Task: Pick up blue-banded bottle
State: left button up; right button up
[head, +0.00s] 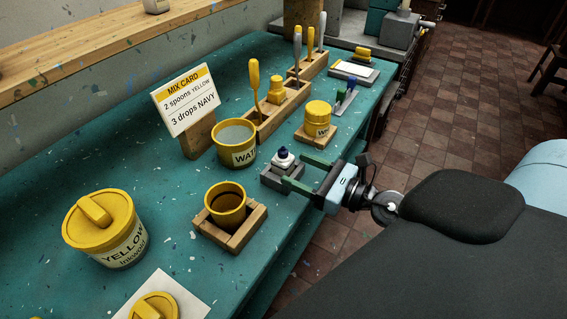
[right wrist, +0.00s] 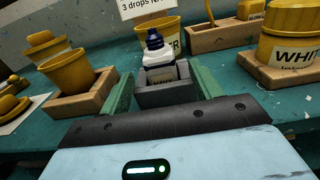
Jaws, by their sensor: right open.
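The blue-banded bottle (head: 284,159) is small and white with a dark blue cap. It stands upright in a grey holder (head: 268,177) near the table's front edge. In the right wrist view the bottle (right wrist: 157,56) shows a dark blue band, and its lower part is in the holder (right wrist: 178,97). My right gripper (head: 293,168) is open, with its green fingers pointing at the bottle from the front edge side. In the right wrist view the bottle appears between the two fingers (right wrist: 161,80), with nothing gripped. My left gripper is not in view.
A yellow cup (head: 226,200) in a wooden holder and a yellow water pot (head: 234,143) stand left of the bottle. A yellow-lidded white-paint jar (head: 317,122) on a wooden block stands behind it. A mix card (head: 186,98) stands at the back.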

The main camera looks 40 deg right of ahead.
aim_at(291, 167)
jog(key=shift+p+x, duration=0.6)
jog(key=shift+x, duration=2.05)
jog(key=shift+f, duration=0.2)
jog(key=c, duration=1.1)
